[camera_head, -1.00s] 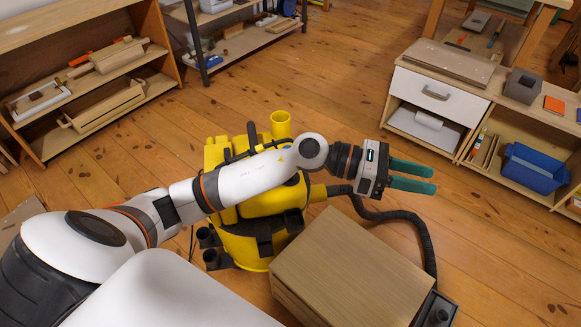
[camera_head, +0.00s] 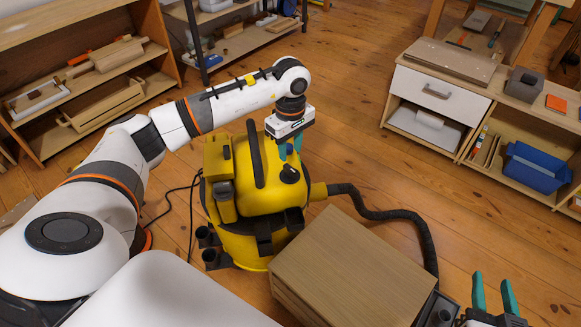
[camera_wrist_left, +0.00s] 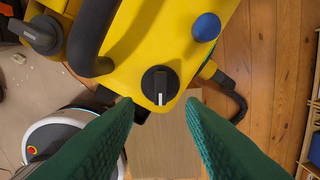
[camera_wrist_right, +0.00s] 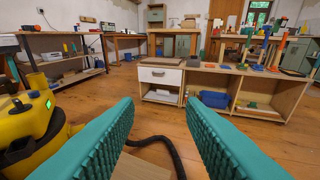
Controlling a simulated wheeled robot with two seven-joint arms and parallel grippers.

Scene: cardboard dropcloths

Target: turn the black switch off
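The black switch (camera_head: 289,174) is a round knob on top of the yellow vacuum cleaner (camera_head: 262,195). In the left wrist view the switch (camera_wrist_left: 160,85) has a white mark pointing toward the bottom of the picture. My left gripper (camera_head: 291,147) hangs above the switch with its teal fingers pointing down. It is open and empty, and the switch shows just ahead of the gap between the fingertips (camera_wrist_left: 159,103), apart from them. My right gripper (camera_head: 494,290) is open and empty at the lower right, away from the switch.
A wooden box (camera_head: 350,265) stands beside the vacuum. A black hose (camera_head: 400,214) curves behind it across the floor. A thick black handle (camera_wrist_left: 92,35) and a blue knob (camera_wrist_left: 206,27) are near the switch. Shelves (camera_head: 75,90) stand at left and a cabinet (camera_head: 437,95) at right.

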